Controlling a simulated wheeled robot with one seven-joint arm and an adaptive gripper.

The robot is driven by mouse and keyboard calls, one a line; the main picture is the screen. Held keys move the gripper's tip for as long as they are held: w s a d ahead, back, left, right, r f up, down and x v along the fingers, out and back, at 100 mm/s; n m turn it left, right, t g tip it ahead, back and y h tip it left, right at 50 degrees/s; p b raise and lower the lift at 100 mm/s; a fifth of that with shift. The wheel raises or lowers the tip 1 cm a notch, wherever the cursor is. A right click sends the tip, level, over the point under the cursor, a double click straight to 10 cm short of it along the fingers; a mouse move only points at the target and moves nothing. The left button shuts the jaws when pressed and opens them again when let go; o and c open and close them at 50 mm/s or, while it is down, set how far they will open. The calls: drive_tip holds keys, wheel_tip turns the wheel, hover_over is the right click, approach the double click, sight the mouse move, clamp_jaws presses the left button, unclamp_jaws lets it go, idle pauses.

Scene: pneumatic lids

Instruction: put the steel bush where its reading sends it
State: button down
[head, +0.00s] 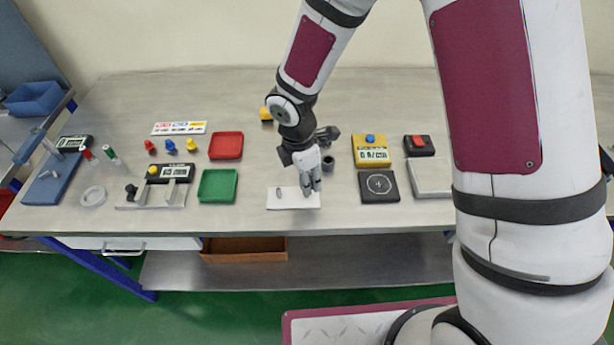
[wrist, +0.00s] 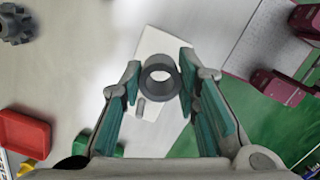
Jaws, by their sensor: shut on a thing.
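My gripper (head: 311,188) points down over the right part of a white pad (head: 293,198). In the wrist view its fingers (wrist: 159,76) are shut on a dark grey ring, the steel bush (wrist: 148,76), with its bore facing the camera. In the head view the fingers hide the bush. A red tray (head: 226,146) and a green tray (head: 219,186) lie between the fixture and the pad.
A yellow display box (head: 372,151) and a black plate with a circle (head: 379,187) stand right of my gripper. Coloured knobs (head: 171,146) and a label card (head: 179,128) are at back left.

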drive_tip(key=shift+f+b, duration=0.9)
drive_tip(key=shift+f, duration=1.4)
idle(1.2)
drive_tip(key=c, duration=0.7)
unclamp_jaws()
drive_tip(key=shift+c, duration=0.2)
drive_tip(key=shift+r, duration=0.1)
drive_tip(key=shift+r+p, duration=1.25)
drive_tip(key=shift+r, duration=2.2)
